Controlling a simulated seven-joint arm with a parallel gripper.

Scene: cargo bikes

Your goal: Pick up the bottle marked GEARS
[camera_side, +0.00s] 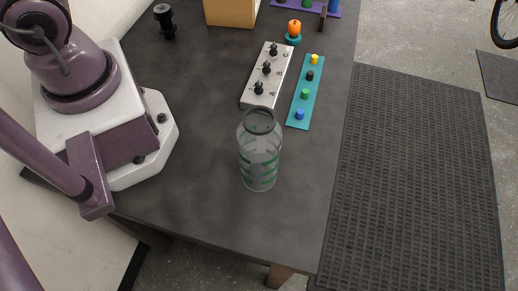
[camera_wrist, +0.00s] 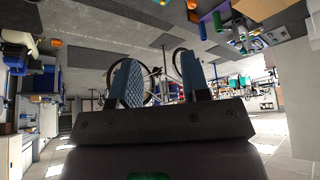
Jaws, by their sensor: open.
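A clear bottle with green bands (camera_side: 259,165) and a dark ring-shaped top stands upright near the front of the dark table. No word GEARS can be read on it. My gripper (camera_wrist: 161,60) shows in the wrist view with its two blue fingers apart and nothing between them. Bikes show in the distance beyond the fingers. In the side view the fingers are out of the picture, and only my arm links show at the left. My gripper is away from the bottle.
Behind the bottle on the table (camera_side: 200,130) are a grey block with black knobs (camera_side: 266,75) and a teal strip with coloured pegs (camera_side: 305,92). An orange ball on a teal stand (camera_side: 294,31), a cardboard box (camera_side: 230,12) and a black spool (camera_side: 165,20) stand farther back.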

